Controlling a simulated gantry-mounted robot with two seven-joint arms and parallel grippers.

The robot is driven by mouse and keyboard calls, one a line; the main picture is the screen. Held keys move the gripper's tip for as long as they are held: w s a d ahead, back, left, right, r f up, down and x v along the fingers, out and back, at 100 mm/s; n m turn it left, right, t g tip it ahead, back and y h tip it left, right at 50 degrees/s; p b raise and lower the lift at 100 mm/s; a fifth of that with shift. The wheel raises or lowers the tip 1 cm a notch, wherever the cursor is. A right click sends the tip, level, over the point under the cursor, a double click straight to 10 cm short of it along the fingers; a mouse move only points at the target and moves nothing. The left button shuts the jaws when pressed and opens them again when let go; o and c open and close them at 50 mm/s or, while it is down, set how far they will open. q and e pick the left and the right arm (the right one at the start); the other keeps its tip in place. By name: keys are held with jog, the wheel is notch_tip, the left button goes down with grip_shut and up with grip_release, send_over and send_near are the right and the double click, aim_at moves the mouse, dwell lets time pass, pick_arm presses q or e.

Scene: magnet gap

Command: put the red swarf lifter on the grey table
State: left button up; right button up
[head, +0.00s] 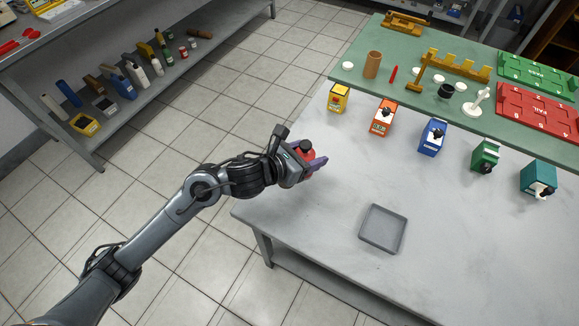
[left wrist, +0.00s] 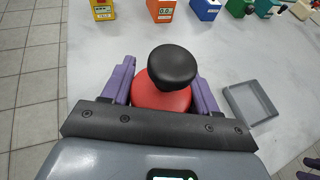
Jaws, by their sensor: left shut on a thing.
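The red swarf lifter (left wrist: 162,97) has a round red body with a black knob (left wrist: 172,66) on top. My left gripper (left wrist: 162,92) is shut on it, with one purple finger on each side of the red body. In the head view the red lifter (head: 307,157) shows partly behind my left gripper (head: 312,165), near the left edge of the grey table (head: 330,220). I cannot tell whether the lifter touches the table top.
A grey square tray (head: 383,229) lies on the table to the right of my left gripper. Several coloured boxes, such as a yellow one (head: 338,98), stand along the back by a green mat (head: 440,68). The table between is clear.

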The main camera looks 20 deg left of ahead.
pick_arm(q)
jog(key=a+f, duration=0.1)
jog(key=f, duration=0.1)
jog(key=a+f+b, duration=0.1)
jog(key=a+f, duration=0.1)
jog(key=a+f+b, duration=0.1)
jog(key=f, duration=0.1)
jog(key=shift+s+a+f, duration=0.2)
jog(key=shift+s+a, duration=0.05)
jog(key=shift+a, duration=0.05)
jog(key=shift+f, duration=0.15)
pick_arm(e)
jog(key=shift+a+f, duration=0.2)
jog(key=shift+f, duration=0.95)
jog(key=shift+w+f, duration=0.1)
